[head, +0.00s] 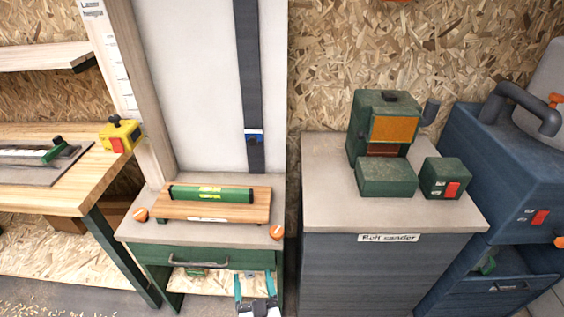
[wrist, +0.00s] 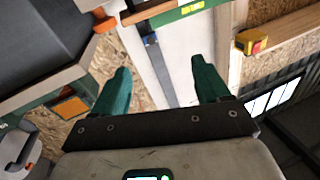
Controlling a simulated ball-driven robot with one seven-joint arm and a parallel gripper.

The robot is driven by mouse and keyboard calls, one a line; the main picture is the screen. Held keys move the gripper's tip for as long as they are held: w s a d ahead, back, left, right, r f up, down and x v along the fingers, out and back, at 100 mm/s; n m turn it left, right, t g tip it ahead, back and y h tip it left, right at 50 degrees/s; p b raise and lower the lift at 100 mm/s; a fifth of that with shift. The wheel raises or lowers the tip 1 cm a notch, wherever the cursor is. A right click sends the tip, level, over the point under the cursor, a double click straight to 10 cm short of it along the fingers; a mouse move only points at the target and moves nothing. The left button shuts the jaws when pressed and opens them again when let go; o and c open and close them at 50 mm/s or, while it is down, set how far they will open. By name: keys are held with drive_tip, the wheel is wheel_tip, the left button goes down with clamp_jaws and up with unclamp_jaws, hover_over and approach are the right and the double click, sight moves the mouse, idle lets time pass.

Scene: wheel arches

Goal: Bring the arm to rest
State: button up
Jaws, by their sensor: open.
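My gripper (head: 254,280) shows at the bottom of the head view, in front of the green cabinet with the grey top. Its two teal fingers point up and stand apart with nothing between them. In the wrist view my gripper (wrist: 160,72) is also open and empty, with the wall and the tall pale panel beyond the fingertips. The rest of my arm is out of the head view.
The green cabinet (head: 210,235) bears a wooden board (head: 255,207) with a green level (head: 211,193) on it. A belt sander (head: 380,125) stands on a dark cabinet (head: 350,270) to the right. A workbench (head: 60,198) is at the left.

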drive_tip(key=s+d+f+n+g, duration=0.1)
drive_tip(key=s+d+n+g, duration=0.1)
drive_tip(key=s+d+g, duration=0.7)
drive_tip(key=s+d+f+n+g, duration=0.15)
drive_tip(key=s+d, duration=0.25)
drive_tip(key=d, duration=0.9)
drive_tip(key=s+d+r+m+g+h, duration=0.2)
drive_tip(key=s+d, duration=0.4)
drive_tip(key=s, duration=0.3)
drive_tip(key=s+d+r+m+g+h, duration=0.2)
drive_tip(key=s+d, duration=0.4)
drive_tip(key=s, duration=0.3)
drive_tip(key=m+g, duration=0.1)
drive_tip(key=g, duration=0.1)
drive_tip(key=shift+d+r+g, duration=0.35)
drive_tip(key=shift+r, duration=0.05)
